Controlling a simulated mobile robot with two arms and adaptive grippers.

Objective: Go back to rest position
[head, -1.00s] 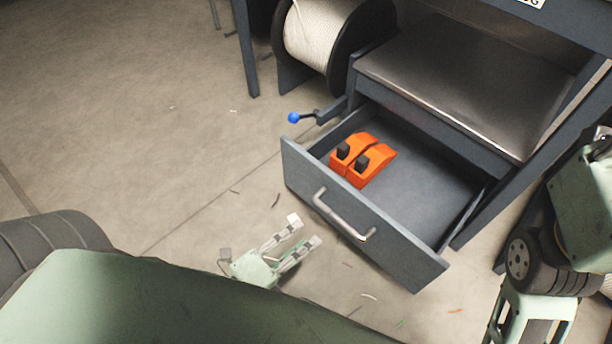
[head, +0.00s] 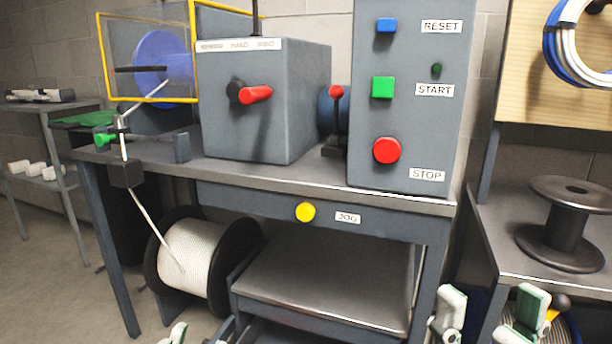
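My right gripper (head: 490,308) shows at the bottom right, in front of the bench's right leg. Its two pale fingertips stand well apart with nothing between them. Of my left gripper (head: 178,334) only a pale fingertip shows at the bottom edge, below the white rope spool (head: 200,262); the rest is cut off, so its opening cannot be told. The grey workbench (head: 320,184) is ahead, with its lower shelf (head: 325,275) beneath. The drawer with the orange pieces is mostly below the picture.
A grey control box (head: 410,100) with blue, green and red buttons stands on the bench. Beside it is a box (head: 265,120) with a red selector handle. A side bench at the right holds an empty dark spool (head: 565,225). Open floor shows at the left.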

